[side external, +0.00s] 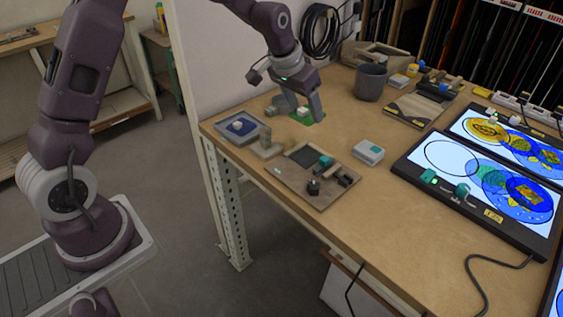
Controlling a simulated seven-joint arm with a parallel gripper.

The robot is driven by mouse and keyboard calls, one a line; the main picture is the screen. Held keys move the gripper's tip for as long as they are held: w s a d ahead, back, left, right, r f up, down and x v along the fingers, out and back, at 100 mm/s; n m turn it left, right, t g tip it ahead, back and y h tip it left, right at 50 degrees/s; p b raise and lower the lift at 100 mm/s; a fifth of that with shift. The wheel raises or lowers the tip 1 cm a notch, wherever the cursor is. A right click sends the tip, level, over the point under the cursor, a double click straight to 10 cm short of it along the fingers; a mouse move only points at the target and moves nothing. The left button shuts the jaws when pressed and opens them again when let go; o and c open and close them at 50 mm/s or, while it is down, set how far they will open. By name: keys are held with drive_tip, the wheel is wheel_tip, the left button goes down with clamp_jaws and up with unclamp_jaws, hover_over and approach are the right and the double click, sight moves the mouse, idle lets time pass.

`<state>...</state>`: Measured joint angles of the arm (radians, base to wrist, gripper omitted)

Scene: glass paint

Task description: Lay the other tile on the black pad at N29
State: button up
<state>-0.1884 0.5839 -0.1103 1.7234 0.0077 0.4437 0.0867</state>
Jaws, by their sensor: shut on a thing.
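My gripper (303,110) is at the back left of the bench, pointing down. It is shut on a small pale block (302,112). A flat green piece (318,122) shows just under the fingers; whether the block is fixed to it, and whether it touches the bench, I cannot tell. A dark square pad (302,156) lies bare on a brown wooden board (295,183) in front of the gripper. A blue piece with a pale block on top (239,127) sits in a grey tray (224,137) to the left. No N29 marking is readable.
The board also carries a teal block (326,160) and a black knob (313,187). A pale block-like stand (269,146) is left of the pad. A grey-white box (368,152), grey cup (371,81) and lit panel (435,155) stand to the right.

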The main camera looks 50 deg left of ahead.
drive_tip(key=s+f, duration=0.4)
drive_tip(key=s, duration=1.1)
drive_tip(key=shift+s+a+f, duration=0.15)
drive_tip(key=shift+s, duration=0.1)
wheel_tip(320, 180, up, 2)
drive_tip(key=m+g+h, duration=0.3)
drive_tip(key=m+h, duration=0.1)
drive_tip(key=m, duration=1)
hover_over(407, 242)
drive_tip(key=a, duration=0.2)
drive_tip(key=f, duration=0.9)
drive_tip(key=shift+s+d+f, duration=0.3)
drive_tip(key=shift+f, duration=0.1)
